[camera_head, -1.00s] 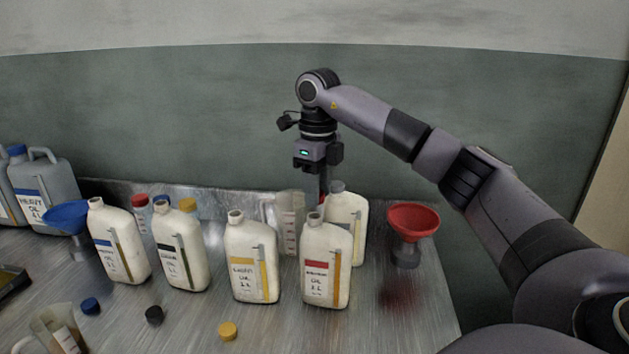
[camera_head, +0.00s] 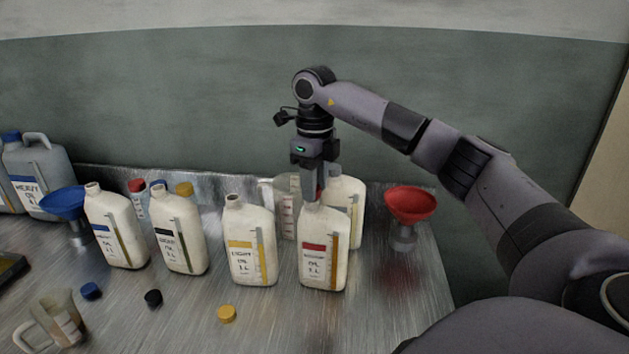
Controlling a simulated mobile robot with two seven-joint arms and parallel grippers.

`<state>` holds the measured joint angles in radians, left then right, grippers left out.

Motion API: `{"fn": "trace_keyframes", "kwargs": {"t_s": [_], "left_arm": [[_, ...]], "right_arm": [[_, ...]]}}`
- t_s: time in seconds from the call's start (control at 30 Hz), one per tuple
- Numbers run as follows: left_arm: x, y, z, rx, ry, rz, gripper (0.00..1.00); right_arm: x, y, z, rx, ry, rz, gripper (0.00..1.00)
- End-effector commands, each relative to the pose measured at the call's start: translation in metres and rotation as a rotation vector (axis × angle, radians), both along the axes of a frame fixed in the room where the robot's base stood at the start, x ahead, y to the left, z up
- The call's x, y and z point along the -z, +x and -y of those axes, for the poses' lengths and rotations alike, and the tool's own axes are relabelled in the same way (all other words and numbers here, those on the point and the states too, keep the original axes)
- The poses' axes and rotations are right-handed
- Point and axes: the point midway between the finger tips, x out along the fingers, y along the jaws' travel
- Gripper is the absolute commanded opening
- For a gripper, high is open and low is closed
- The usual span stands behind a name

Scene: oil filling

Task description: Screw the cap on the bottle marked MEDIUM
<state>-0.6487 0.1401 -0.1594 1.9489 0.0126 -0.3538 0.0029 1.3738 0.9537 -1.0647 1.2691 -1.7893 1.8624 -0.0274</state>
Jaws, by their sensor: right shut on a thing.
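The bottle with the red label (camera_head: 321,260), whose small print looks like MEDIUM, stands upright on the metal bench, right of the yellow-label bottle. My right gripper (camera_head: 316,194) points down right over its neck. The gripper is shut on a red cap, of which only a little red shows between and beside the fingers. The bottle's mouth is hidden by the fingers, and I cannot tell whether the cap touches the neck. My left gripper is not in view.
A yellow-label bottle (camera_head: 250,250) stands close on the left. A clear jug (camera_head: 287,200) and another white bottle (camera_head: 351,205) stand just behind. A red funnel (camera_head: 411,205) is to the right. Loose yellow (camera_head: 227,314), black (camera_head: 153,298) and blue (camera_head: 91,291) caps lie in front.

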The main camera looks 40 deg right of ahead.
Motion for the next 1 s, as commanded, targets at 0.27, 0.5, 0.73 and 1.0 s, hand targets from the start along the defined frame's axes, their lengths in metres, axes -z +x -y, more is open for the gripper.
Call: {"fn": "trace_keyframes", "kwargs": {"t_s": [0.27, 0.5, 0.73, 1.0], "left_arm": [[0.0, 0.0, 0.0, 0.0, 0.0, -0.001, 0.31], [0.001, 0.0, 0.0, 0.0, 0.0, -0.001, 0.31], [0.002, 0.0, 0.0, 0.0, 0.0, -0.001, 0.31], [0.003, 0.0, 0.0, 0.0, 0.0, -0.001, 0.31]], "right_arm": [[0.001, 0.0, 0.0, 0.0, 0.0, 0.001, 0.09], [0.002, 0.0, 0.0, 0.0, 0.0, 0.001, 0.09], [0.007, 0.0, 0.0, 0.0, 0.0, 0.001, 0.09], [0.012, 0.0, 0.0, 0.0, 0.0, 0.0, 0.09]]}}
